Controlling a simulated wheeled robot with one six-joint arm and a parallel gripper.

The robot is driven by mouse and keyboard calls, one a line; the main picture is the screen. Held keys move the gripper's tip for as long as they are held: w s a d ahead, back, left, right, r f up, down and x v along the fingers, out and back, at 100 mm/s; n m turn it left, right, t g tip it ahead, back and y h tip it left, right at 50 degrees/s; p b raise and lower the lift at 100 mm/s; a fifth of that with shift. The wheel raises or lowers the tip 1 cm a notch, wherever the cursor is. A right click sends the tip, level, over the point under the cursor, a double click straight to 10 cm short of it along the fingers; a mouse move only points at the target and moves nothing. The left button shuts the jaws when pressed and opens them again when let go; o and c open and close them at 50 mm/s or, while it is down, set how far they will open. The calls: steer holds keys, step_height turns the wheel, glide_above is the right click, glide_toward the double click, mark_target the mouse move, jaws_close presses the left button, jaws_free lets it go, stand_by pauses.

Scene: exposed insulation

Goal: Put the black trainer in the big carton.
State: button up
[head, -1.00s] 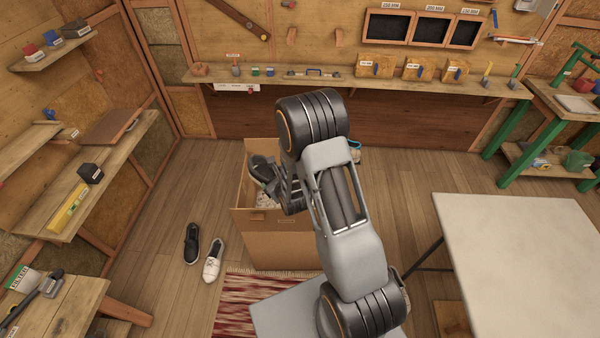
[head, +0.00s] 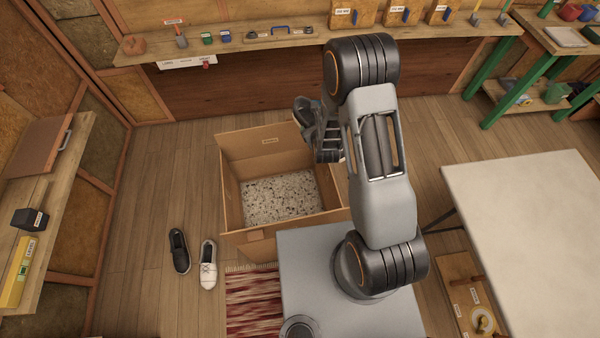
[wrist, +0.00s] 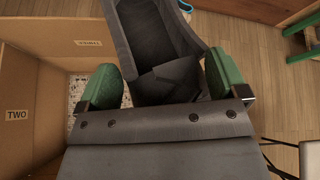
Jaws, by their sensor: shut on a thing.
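In the wrist view the carton (wrist: 30,95) lies to the left, with floor to the right. My arm hides part of the carton's right side.
A black slip-on shoe (head: 179,251) and a white shoe (head: 208,265) stand on the floor left of the carton. A red striped rug (head: 253,300) lies in front. A pale table (head: 530,220) stands at right, and a long shelf (head: 230,47) runs behind.

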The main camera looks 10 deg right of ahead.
steer(key=s+a+f+m+h+b, duration=0.1)
steer(key=s+a+f+b, duration=0.1)
steer(key=f, duration=0.6)
steer(key=s+a+f+m+h+b, duration=0.1)
steer(key=a+f+b, duration=0.3)
steer(key=f, duration=0.4)
steer(key=s+a+f+m+g+h+b, duration=0.1)
steer(key=s+a+f+h+b, duration=0.1)
steer(key=f, duration=0.6)
steer(key=shift+s+a+m+b, duration=0.4)
steer(key=shift+s+b, duration=0.15)
steer(key=shift+b, duration=0.25)
steer(key=shift+b, duration=0.45)
steer(key=shift+f+b, duration=0.25)
steer(key=shift+b, duration=0.05)
step_height(320, 180, down, 17)
steer(key=b, duration=1.9)
steer(key=shift+f, duration=0.15)
steer(key=o, duration=0.8)
